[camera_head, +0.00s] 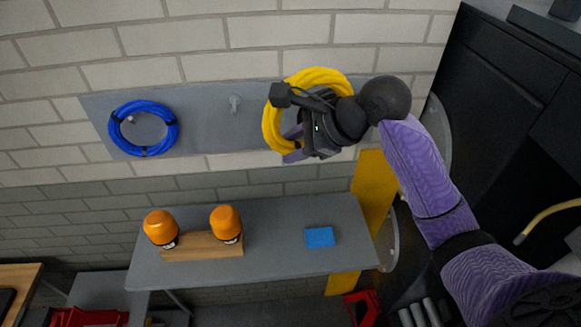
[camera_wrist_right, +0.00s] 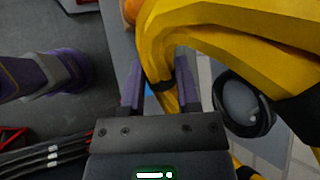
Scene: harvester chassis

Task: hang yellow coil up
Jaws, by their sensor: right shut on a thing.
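The yellow coil (camera_head: 268,125) is in front of the right part of a grey wall panel (camera_head: 200,120). My right gripper (camera_head: 292,144) is shut on the coil's tubing and covers part of the ring. In the right wrist view the yellow coil (camera_wrist_right: 225,35) passes between the two fingers of my right gripper (camera_wrist_right: 160,88), with black bands around it. A bare grey hook (camera_head: 235,103) sticks out of the panel to the left of the coil. Whether the coil touches the panel cannot be told. My left gripper is not in view.
A blue coil (camera_head: 115,128) hangs at the panel's left. Below, a grey table (camera_head: 275,218) bears two orange beacons (camera_head: 161,228) on a wooden board (camera_head: 200,247) and a blue block (camera_head: 319,237). A dark machine (camera_head: 510,130) stands at the right.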

